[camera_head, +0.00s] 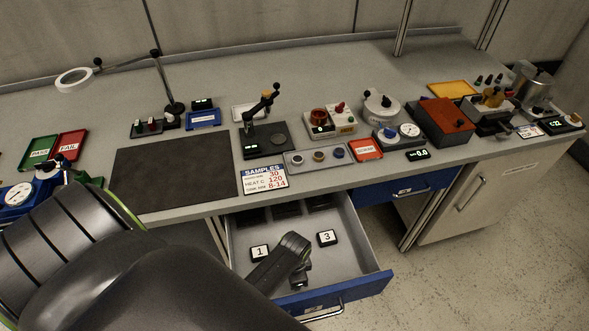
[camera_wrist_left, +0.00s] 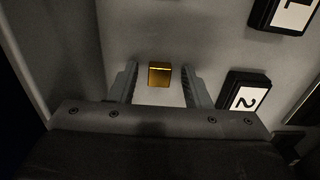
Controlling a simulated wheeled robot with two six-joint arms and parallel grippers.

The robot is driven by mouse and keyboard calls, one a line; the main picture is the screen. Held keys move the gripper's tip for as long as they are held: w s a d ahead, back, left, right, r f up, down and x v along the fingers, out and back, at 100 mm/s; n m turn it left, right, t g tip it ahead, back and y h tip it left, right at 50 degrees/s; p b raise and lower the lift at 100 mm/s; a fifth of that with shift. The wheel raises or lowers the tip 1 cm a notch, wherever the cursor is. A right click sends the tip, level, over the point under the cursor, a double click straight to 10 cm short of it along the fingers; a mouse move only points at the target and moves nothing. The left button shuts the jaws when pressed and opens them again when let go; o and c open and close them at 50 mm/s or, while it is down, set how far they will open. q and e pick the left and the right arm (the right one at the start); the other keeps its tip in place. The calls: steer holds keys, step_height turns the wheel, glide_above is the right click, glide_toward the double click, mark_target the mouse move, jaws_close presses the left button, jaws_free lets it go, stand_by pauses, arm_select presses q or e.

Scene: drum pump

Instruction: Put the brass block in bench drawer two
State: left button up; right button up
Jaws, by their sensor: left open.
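The open drawer (camera_head: 350,245) under the bench has a grey inside and a blue front. The brass block (camera_wrist_left: 160,74) shows in the left wrist view as a small gold block against the drawer's pale floor. My left gripper (camera_wrist_left: 160,72) is open, with a finger on each side of the block and a gap on both sides. A black marker with a 2 (camera_wrist_left: 245,93) lies just right of the fingers. In the head view my left arm reaches down into the drawer, and the block is hidden. My right gripper is not in view.
Markers 1 (camera_head: 260,253) and 3 (camera_head: 326,237) also lie in the drawer. The drawer walls stand close around my left gripper. A dark mat (camera_head: 170,172) and several instruments are on the bench above. A second blue drawer (camera_head: 405,188) on the right is shut.

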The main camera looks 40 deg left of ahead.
arm_select(q)
step_height(320, 180, up, 12)
steer(key=shift+r+p, duration=0.15)
steer(key=shift+p, duration=0.3)
stand_by(0.7)
